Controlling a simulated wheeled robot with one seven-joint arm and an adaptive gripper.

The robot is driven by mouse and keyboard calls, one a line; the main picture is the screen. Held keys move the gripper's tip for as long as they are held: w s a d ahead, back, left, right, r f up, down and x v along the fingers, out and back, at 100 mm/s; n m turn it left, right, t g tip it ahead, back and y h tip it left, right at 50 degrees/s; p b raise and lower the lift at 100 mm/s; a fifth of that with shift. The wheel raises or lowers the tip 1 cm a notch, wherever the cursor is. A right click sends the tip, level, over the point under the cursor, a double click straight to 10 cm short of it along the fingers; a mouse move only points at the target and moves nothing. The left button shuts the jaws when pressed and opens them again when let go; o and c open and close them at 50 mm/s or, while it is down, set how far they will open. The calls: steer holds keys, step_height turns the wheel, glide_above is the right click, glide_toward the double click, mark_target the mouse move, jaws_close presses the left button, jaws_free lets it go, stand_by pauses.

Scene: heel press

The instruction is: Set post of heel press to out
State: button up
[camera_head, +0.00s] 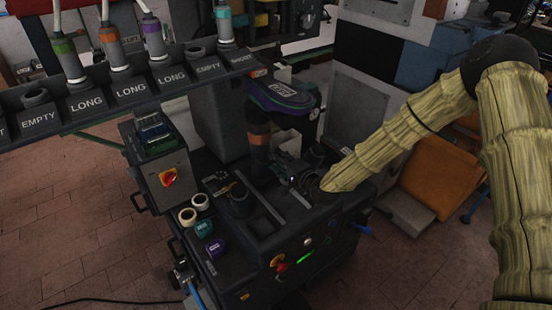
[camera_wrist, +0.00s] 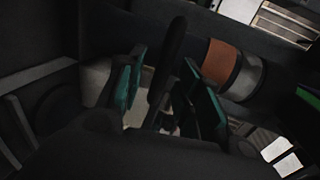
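The heel press (camera_head: 262,225) is a dark machine in the middle of the head view. An upright dark column with an orange band (camera_head: 258,138) rises from it, under a purple and green rounded piece (camera_head: 280,97). An orange and grey banded cylinder (camera_wrist: 232,68) shows in the wrist view. I cannot tell for sure which part is the post. My gripper (camera_head: 291,180) is low over the press top, right of the column. In the wrist view my gripper (camera_wrist: 164,88) has its teal-padded fingers apart, with a slim dark bar (camera_wrist: 170,50) between them. Contact is unclear.
A labelled rack (camera_head: 130,92) with several coloured-collar tools stands at upper left. Open brick floor (camera_head: 65,215) lies at left.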

steer(key=shift+x, duration=0.85)
jaws_close()
